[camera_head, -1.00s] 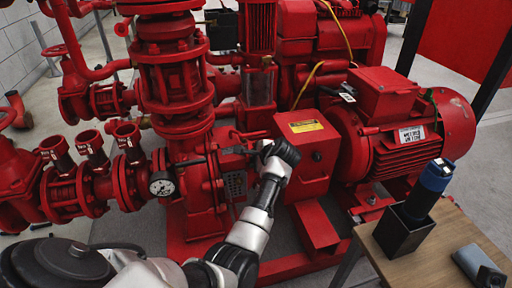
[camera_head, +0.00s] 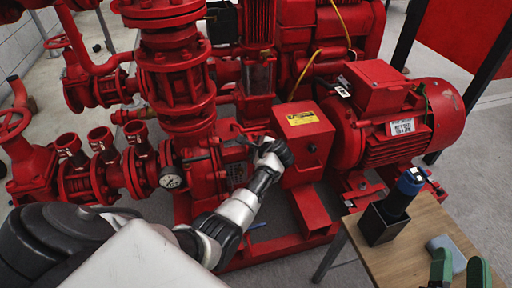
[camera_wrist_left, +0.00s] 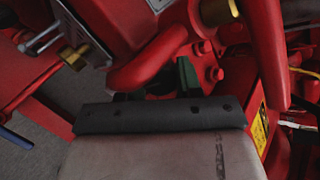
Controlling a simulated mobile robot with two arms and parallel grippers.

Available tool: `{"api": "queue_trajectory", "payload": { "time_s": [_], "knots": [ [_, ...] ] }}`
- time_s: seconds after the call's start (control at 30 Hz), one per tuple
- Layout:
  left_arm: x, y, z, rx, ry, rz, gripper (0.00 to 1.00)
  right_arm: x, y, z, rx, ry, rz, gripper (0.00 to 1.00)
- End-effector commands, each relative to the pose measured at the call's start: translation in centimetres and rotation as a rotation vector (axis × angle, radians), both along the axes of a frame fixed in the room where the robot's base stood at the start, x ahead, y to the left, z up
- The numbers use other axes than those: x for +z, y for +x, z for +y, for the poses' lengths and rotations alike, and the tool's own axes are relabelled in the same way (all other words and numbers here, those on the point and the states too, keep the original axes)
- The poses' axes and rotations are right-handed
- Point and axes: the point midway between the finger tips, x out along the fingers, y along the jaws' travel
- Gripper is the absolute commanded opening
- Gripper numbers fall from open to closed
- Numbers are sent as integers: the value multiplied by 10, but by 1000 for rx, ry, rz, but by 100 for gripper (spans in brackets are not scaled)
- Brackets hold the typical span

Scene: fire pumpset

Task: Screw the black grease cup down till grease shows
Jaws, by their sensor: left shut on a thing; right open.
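My left gripper (camera_head: 252,146) reaches in beside the red pump (camera_head: 200,165), next to the red box with a yellow label (camera_head: 305,135). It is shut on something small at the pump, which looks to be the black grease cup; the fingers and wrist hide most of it. In the left wrist view a green fingertip (camera_wrist_left: 187,75) shows beyond the dark gripper edge, close to a curved red pipe (camera_wrist_left: 150,62). I cannot make out any grease. My right gripper (camera_head: 459,268), with green fingers, is open and empty over the table at the lower right.
A dial gauge (camera_head: 171,177) sits left of my left gripper.

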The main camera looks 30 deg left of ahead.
Motion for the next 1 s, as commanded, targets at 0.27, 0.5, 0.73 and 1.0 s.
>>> {"api": "queue_trajectory", "payload": {
  "time_s": [0.27,0.5,0.73,1.0],
  "knots": [
    [4,3,0,-17,11,1,11,-12,2,-2,-6,-26,95,46],
    [3,2,0,-17,11,2,40,-12,2,-1,-6,-25,93,46],
    [1,1,0,-14,9,6,60,-12,2,-2,-6,-25,92,46],
    [2,-1,-2,-13,8,9,60,-11,2,-2,-6,-28,102,46]
  ]
}}
